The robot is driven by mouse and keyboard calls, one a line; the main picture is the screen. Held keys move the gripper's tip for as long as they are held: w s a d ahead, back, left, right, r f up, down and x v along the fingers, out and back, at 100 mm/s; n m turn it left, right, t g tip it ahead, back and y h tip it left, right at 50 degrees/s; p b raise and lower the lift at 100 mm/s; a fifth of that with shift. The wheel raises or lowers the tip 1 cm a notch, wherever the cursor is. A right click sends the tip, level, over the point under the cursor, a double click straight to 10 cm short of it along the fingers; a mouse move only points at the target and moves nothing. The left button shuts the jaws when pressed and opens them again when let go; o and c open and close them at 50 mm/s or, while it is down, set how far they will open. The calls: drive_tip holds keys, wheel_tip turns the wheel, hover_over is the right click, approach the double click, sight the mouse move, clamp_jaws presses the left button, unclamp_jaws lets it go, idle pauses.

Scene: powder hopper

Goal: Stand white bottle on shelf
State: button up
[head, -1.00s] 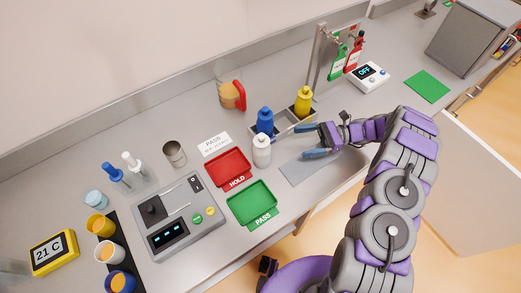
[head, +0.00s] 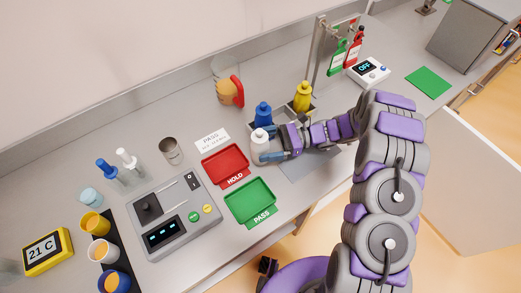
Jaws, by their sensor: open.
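My gripper and forearm hide part of the rack's front.
A red HOLD tray (head: 226,163) and a green PASS tray (head: 250,201) lie left of and below my gripper. An orange-filled jug (head: 228,91) stands behind. A grey mat (head: 312,168) lies under my forearm.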

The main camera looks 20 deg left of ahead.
sight(254, 138)
drive_tip(key=shift+x, duration=1.8)
drive_tip(key=shift+d, duration=0.1)
drive_tip(key=c, duration=1.3)
drive_tip(key=shift+c, duration=0.2)
drive_tip(key=shift+w+r, duration=0.1)
drive_tip(key=shift+r+p, duration=0.35)
drive_tip(key=shift+r, duration=1.4)
drive_tip(key=s+d+p, duration=0.1)
drive_tip(key=s+d, duration=0.3)
drive_tip(key=s, duration=0.2)
drive_tip(key=s+d+r, duration=0.1)
drive_tip(key=s+d, duration=0.3)
drive_tip(key=s, duration=0.3)
drive_tip(key=shift+s+r+p, duration=0.15)
drive_tip(key=shift+s+p, duration=0.15)
drive_tip(key=shift+p, duration=0.1)
